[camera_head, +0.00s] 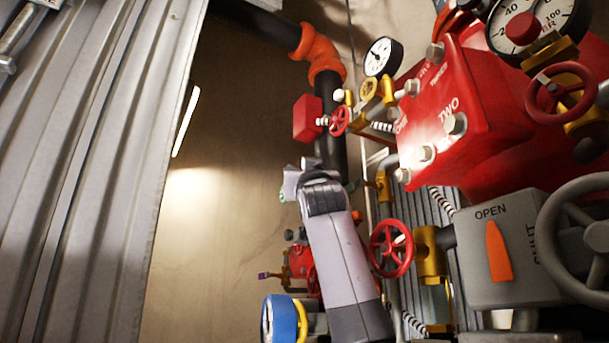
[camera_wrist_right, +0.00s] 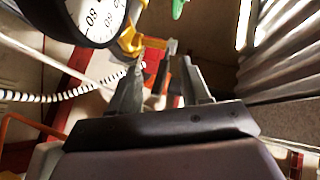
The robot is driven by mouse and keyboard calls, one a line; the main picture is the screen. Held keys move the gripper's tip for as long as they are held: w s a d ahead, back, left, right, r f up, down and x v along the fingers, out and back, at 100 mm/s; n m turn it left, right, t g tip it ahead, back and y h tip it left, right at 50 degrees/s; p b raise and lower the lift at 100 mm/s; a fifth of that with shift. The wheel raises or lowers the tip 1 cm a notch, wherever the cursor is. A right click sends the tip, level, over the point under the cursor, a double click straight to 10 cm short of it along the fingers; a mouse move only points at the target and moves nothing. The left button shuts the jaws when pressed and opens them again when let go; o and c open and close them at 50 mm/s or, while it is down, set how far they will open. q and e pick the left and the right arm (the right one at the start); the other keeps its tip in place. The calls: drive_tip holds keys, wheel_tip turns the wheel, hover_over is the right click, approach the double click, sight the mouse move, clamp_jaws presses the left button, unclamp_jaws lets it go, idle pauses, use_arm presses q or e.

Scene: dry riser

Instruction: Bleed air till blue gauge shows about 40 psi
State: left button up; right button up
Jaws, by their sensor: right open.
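The blue-rimmed gauge (camera_head: 283,320) is at the bottom of the head view. I see it nearly edge-on, so its reading is hidden. My right arm rises from the bottom centre, just right of this gauge; its fingers are mostly hidden there. In the right wrist view, my right gripper (camera_wrist_right: 162,75) is open, its fingers apart. A red part (camera_wrist_right: 152,70) shows beyond and between them; I cannot tell any contact. Small red handwheels (camera_head: 391,248) and (camera_head: 340,121) sit on the pipework. I cannot tell which valve bleeds air.
A black-rimmed gauge (camera_head: 383,57) and a red valve body (camera_head: 465,115) stand right of my arm. A grey box marked OPEN (camera_head: 505,250) has a large grey handwheel. A dark-rimmed dial (camera_wrist_right: 90,18) is close to my right gripper. Corrugated metal (camera_head: 85,170) fills the left.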

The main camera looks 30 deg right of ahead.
drive_tip(key=b+v, duration=0.4)
drive_tip(key=v, duration=0.2)
drive_tip(key=shift+s+f, duration=0.2)
drive_tip(key=shift+s, duration=0.05)
drive_tip(key=shift+a, duration=0.15)
idle(0.3)
